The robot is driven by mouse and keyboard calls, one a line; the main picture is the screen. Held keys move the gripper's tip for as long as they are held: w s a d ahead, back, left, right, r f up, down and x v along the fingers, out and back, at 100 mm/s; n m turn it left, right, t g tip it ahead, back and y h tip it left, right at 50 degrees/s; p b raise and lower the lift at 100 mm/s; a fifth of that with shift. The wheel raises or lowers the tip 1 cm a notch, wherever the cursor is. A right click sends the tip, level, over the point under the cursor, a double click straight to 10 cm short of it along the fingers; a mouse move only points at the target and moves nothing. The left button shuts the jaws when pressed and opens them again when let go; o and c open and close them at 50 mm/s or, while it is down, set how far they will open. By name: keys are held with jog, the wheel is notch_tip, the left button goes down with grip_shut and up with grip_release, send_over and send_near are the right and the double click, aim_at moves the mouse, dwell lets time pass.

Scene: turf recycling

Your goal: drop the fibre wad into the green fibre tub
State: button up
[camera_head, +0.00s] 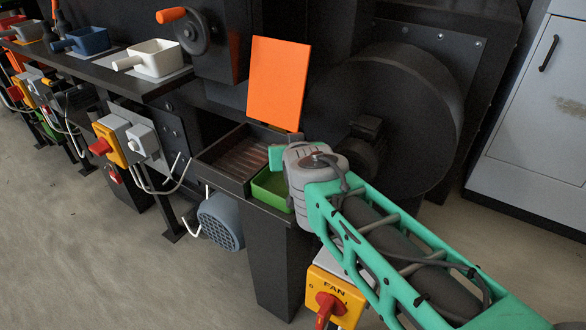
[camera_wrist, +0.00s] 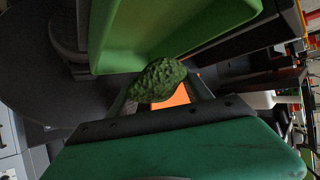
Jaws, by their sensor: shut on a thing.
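My gripper (camera_wrist: 163,88) is shut on the fibre wad (camera_wrist: 157,77), a dark green, rough, rounded lump between the two fingers in the wrist view. The green fibre tub (camera_wrist: 125,45) fills the top of that view, close behind the wad. In the head view the green fibre tub (camera_head: 272,189) stands on a dark ledge, with my wrist over its right side. The fingers and the wad are hidden there behind my wrist. I cannot tell whether the wad is inside the tub's rim or above it.
A dark tray (camera_head: 232,160) with a ribbed bottom adjoins the tub on the left. An upright orange panel (camera_head: 278,82) stands behind, with a large dark round housing (camera_head: 400,115) to the right. A yellow FAN switch box (camera_head: 335,296) sits below my arm.

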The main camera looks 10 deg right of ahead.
dwell(0.3)
jog(key=o, duration=1.4)
jog(key=shift+o, duration=0.2)
jog(key=shift+r, duration=0.1)
